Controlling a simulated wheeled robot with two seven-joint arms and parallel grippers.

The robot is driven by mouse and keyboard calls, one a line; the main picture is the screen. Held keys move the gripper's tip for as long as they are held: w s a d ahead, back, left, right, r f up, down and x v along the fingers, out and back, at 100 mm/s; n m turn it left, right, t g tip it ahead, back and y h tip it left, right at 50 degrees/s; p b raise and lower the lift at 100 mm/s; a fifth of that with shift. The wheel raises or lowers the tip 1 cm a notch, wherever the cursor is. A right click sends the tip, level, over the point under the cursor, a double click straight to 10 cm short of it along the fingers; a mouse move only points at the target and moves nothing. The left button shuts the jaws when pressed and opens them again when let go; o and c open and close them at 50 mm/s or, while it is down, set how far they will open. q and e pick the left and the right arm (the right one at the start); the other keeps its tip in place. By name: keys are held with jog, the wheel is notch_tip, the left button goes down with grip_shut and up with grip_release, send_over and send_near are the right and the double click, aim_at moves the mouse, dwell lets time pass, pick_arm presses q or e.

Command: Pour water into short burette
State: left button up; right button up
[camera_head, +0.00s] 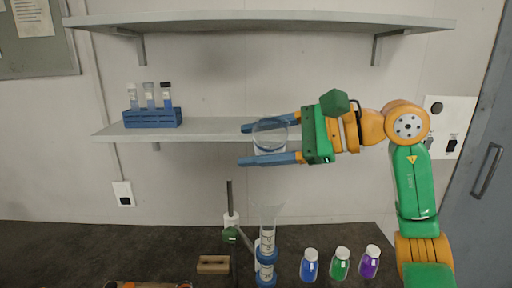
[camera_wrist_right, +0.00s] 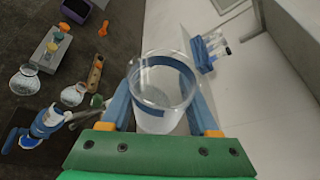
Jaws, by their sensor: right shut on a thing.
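My right gripper (camera_head: 250,144) reaches in from the right at the height of the lower shelf. Its blue fingers are shut on a clear glass beaker (camera_head: 270,136), which also shows between the fingers in the right wrist view (camera_wrist_right: 160,90). The beaker looks roughly upright; I cannot tell the water level in it. A clear graduated tube with blue rings (camera_head: 267,243), seemingly the short burette, stands on the bench below the beaker, with a clear flared top like a funnel (camera_head: 268,212). The gripper is well above it and apart. My left gripper is not in view.
A clamp stand (camera_head: 230,215) is left of the tube. Blue (camera_head: 309,267), green (camera_head: 340,265) and purple (camera_head: 370,263) bottles stand to its right. A wooden block (camera_head: 213,265) lies on the dark bench (camera_head: 120,250). A blue test-tube rack (camera_head: 152,118) sits on the lower shelf (camera_head: 215,130).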

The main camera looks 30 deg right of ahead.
aim_at(257, 126)
jog(key=shift+r+n+t+b, duration=0.15)
jog(key=shift+n+t+b, duration=0.75)
jog(key=shift+n+b, duration=0.8)
